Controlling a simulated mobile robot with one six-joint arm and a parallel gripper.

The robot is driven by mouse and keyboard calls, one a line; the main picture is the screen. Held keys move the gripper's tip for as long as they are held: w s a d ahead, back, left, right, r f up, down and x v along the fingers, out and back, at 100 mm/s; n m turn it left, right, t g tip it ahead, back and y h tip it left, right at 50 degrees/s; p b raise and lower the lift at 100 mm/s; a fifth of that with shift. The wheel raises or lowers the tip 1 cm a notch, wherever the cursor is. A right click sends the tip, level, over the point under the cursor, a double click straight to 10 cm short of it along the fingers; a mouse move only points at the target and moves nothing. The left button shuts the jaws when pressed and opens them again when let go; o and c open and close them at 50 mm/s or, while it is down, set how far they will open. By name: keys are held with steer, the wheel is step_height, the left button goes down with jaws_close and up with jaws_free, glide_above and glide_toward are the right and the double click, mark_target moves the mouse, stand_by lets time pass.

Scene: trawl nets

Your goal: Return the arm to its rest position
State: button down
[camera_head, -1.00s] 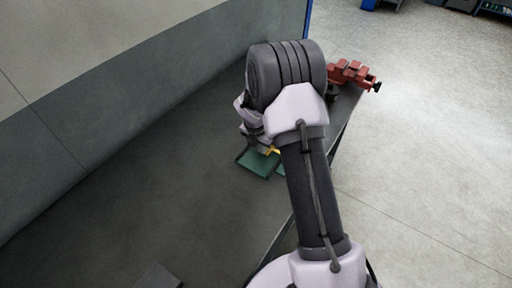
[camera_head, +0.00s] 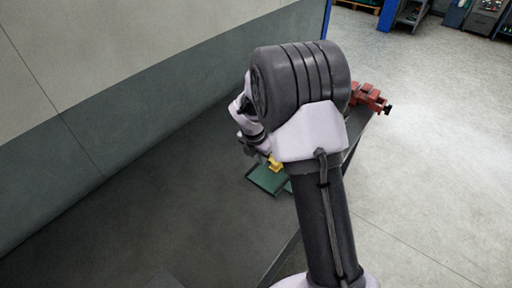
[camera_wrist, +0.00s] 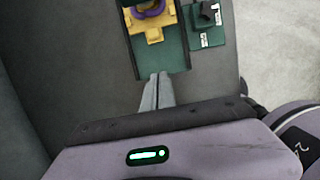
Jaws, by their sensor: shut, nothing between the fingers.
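My arm is raised over the dark workbench (camera_head: 150,215) in the head view, bent at its elbow. My gripper (camera_wrist: 158,78) shows in the wrist view with its two grey fingers together and nothing between them. In that view the fingertips appear at the near edge of a green tray (camera_wrist: 178,58); I cannot tell the height between them. The tray holds a yellow block-like piece (camera_wrist: 148,27) with a purple ring-shaped part (camera_wrist: 150,9) on it. In the head view the tray (camera_head: 266,180) and yellow piece (camera_head: 275,164) show below my arm, which hides my fingers there.
A smaller green plate (camera_wrist: 208,40) with a black part and white labels lies right of the tray. A red vise (camera_head: 370,97) sits at the bench's far right end. A wall (camera_head: 150,80) borders the bench on the left. Open floor (camera_head: 440,150) lies to the right.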

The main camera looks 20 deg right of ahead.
steer(key=s+a+r+m+t+y+b, duration=0.2)
steer(key=s+a+r+m+b, duration=0.3)
steer(key=s+r+m+b, duration=0.55)
steer(key=s+a+m+t+y+b, duration=0.1)
steer(key=s+a+m, duration=0.2)
steer(key=s+m, duration=0.6)
steer(key=s+a+m+t+y+b, duration=0.1)
steer(key=s+a+m, duration=0.2)
steer(key=s+m, duration=0.6)
steer(key=shift+r, duration=0.15)
steer(key=shift+m, duration=0.25)
